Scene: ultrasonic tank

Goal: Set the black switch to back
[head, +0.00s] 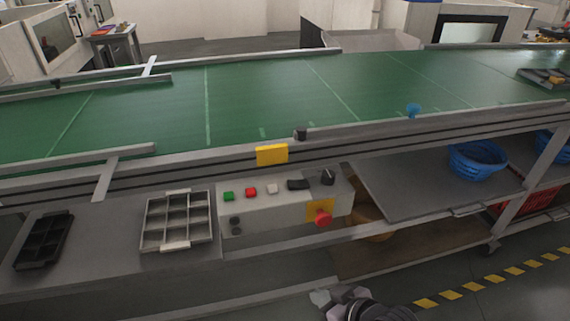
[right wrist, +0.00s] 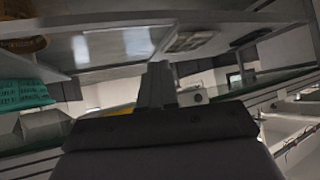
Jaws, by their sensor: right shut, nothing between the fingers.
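A grey control box (head: 265,213) is mounted at the front of the conveyor. On its top, a black switch (head: 298,184) lies between a white button (head: 272,188) and a black rotary knob (head: 328,177). Which way the switch is tipped is too small to tell. My right gripper (head: 322,297) is at the bottom edge of the head view, below and apart from the box. It is shut and empty; its fingers also show in the right wrist view (right wrist: 157,85). My left gripper is not in view.
Green (head: 228,196) and red (head: 251,192) buttons sit left of the white one. A red emergency stop (head: 322,217) projects from the box front. A grey compartment tray (head: 178,247) and a black tray (head: 43,240) lie to the left. The green conveyor (head: 250,100) runs behind.

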